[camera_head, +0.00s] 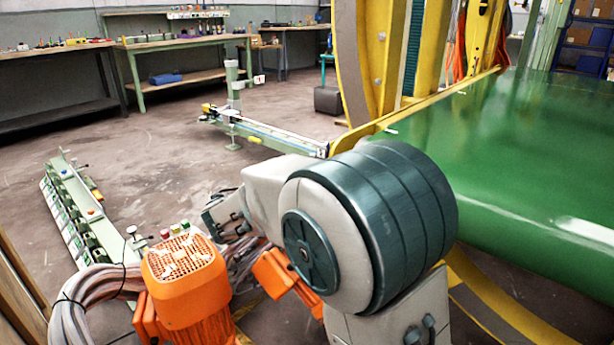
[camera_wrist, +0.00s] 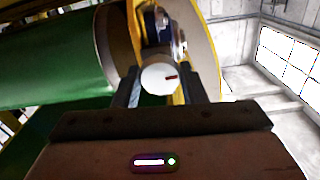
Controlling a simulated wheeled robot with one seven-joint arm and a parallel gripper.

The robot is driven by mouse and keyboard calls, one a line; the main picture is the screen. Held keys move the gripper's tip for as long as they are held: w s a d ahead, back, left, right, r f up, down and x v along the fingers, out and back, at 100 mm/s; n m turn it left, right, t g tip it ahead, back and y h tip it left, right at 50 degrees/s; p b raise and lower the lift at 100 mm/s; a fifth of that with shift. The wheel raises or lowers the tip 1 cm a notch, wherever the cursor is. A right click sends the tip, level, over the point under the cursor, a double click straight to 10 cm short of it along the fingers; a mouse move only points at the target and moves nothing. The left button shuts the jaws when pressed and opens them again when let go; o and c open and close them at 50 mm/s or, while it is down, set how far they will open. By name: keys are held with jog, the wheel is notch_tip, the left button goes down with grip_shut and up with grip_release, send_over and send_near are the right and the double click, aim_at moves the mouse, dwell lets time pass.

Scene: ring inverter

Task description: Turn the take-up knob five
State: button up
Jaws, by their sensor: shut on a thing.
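In the wrist view a round white knob (camera_wrist: 158,79) with a short red mark right of its centre faces the camera. My gripper (camera_wrist: 161,74) has one dark finger on each side of this knob and is shut on it. The red mark points roughly to the right. No number shows on the knob, so I cannot tell from the picture which knob it is. In the head view my own arm hides the gripper and the knob.
The head view shows an orange motor (camera_head: 187,275), a pale green rack (camera_head: 75,215), a large green roll (camera_head: 520,150) and open floor (camera_head: 140,140).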

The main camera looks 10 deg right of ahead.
jog(key=m, duration=0.4)
jog(key=shift+m, duration=0.4)
dwell(0.4)
jog(key=o, duration=1)
jog(key=shift+a, duration=0.1)
jog(key=p+v, duration=0.3)
jog(key=v, duration=1)
jog(key=shift+s+a, duration=0.3)
